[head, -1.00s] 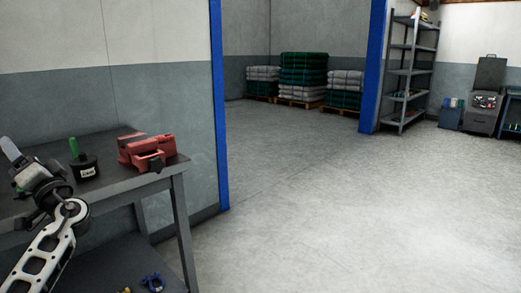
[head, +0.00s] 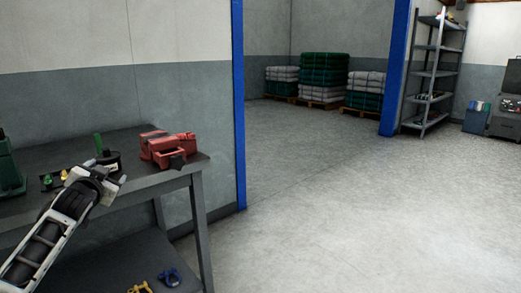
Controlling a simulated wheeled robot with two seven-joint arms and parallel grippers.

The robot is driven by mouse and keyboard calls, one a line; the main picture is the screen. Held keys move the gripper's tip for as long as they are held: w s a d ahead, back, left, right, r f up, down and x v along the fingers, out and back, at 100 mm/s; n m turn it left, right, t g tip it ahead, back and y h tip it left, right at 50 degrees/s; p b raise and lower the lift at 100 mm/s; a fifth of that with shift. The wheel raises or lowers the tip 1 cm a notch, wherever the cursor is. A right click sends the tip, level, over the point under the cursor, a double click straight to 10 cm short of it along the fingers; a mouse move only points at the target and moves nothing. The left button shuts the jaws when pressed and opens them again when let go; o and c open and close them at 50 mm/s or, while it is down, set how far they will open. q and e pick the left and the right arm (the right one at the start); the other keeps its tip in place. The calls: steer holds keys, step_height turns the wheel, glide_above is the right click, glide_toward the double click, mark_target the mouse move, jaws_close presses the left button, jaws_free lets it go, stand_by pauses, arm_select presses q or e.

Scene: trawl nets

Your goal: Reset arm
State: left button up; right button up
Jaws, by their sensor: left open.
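My left gripper (head: 108,174) is at the lower left of the head view, above the dark workbench (head: 150,185). It is open, and I see nothing between its fingers. It points toward the back of the bench, in front of a black round holder with a green handle (head: 99,146), and partly covers that holder. My right gripper does not show.
A red vise (head: 168,148) sits at the bench's right end. A dark green object (head: 9,165) stands at the far left. Blue (head: 170,277) and yellow (head: 140,288) clamps lie on the lower shelf. Net stacks (head: 323,78) and a metal rack (head: 433,75) stand behind. The floor (head: 340,210) is clear.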

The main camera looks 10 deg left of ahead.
arm_select(q)
steer(key=s+d+f+m+g+h, duration=0.1)
steer(key=s+d+f+h, duration=0.4)
steer(key=d+f, duration=0.6)
steer(key=s+d+f+m+g+h, duration=0.1)
steer(key=s+d+f+h, duration=0.1)
steer(key=s+d+f, duration=0.65)
steer(key=s+d+f+n+g+h+p, duration=0.2)
steer(key=s+d+f+g+h+p, duration=0.1)
steer(key=s+d, duration=1.5)
steer(key=shift+s+f+p, duration=0.3)
steer(key=shift+s+f, duration=0.35)
steer(key=shift+s, duration=0.35)
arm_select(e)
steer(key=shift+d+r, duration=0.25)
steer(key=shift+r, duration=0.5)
arm_select(q)
steer(key=shift+d+f, duration=0.1)
steer(key=shift+f, duration=0.05)
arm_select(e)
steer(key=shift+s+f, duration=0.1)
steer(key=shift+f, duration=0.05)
arm_select(q)
steer(key=shift+n, duration=0.3)
